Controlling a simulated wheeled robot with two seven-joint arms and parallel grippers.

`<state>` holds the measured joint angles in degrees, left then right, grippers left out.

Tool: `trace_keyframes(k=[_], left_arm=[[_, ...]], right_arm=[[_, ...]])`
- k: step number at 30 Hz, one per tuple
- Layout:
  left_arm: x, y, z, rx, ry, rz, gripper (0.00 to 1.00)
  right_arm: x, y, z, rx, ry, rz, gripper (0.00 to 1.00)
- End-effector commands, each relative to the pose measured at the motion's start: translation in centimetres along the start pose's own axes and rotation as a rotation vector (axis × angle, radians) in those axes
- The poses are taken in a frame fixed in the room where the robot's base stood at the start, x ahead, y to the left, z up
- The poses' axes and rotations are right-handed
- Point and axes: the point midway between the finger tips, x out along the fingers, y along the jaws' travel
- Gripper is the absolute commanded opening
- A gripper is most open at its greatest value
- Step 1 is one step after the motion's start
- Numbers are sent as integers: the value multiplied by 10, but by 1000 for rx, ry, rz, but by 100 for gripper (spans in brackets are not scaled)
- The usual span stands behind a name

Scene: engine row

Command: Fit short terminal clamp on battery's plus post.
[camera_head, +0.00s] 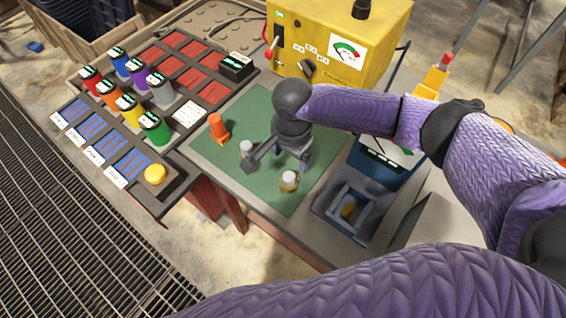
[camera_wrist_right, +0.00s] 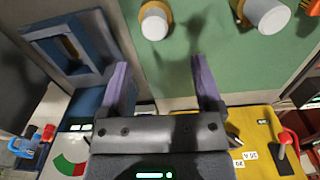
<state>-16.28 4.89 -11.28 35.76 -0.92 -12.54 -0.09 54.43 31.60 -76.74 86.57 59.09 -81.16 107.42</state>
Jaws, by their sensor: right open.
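My right gripper (camera_head: 293,160) is over the green mat (camera_head: 262,112), pointing down between two white-topped pieces with amber bases. In the right wrist view its two purple fingers (camera_wrist_right: 160,65) stand apart with nothing between them. One white-topped piece (camera_head: 289,181) is just in front of the gripper, and the other (camera_head: 246,148) is to its left. Both also show at the top edge of the right wrist view. An orange piece (camera_head: 218,127) stands farther left on the mat. I cannot make out a battery, its plus post or the short clamp with certainty. My left gripper is out of view.
A yellow machine (camera_head: 385,30) with a dial stands behind the mat. A blue device (camera_head: 392,160) is on the right, behind my arm. A blue open holder (camera_head: 325,205) is at the front right. A rack with coloured cylinders (camera_head: 158,130) and a yellow button (camera_head: 155,173) is left.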

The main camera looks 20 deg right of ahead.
Motion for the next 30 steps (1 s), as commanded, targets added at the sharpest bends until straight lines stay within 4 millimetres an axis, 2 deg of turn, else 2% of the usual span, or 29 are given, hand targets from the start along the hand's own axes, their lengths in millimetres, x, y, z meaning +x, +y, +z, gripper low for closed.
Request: trace_keyframes(k=[1, 6, 10, 13, 19, 20, 30], left_arm=[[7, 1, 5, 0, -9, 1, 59], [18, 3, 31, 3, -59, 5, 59], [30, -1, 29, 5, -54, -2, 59], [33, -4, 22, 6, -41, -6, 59], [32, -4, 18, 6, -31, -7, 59], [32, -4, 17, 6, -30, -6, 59], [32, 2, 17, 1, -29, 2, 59]], right_arm=[[14, 0, 0, -1, -2, 2, 83], [43, -4, 0, -4, -3, 4, 83], [69, -6, 2, -4, -3, 4, 83], [77, -6, 1, -5, -3, 2, 83], [76, -6, 2, -6, -3, 1, 83], [76, -6, 2, -6, -3, 1, 79], [76, -6, 2, -6, -4, 1, 7]])
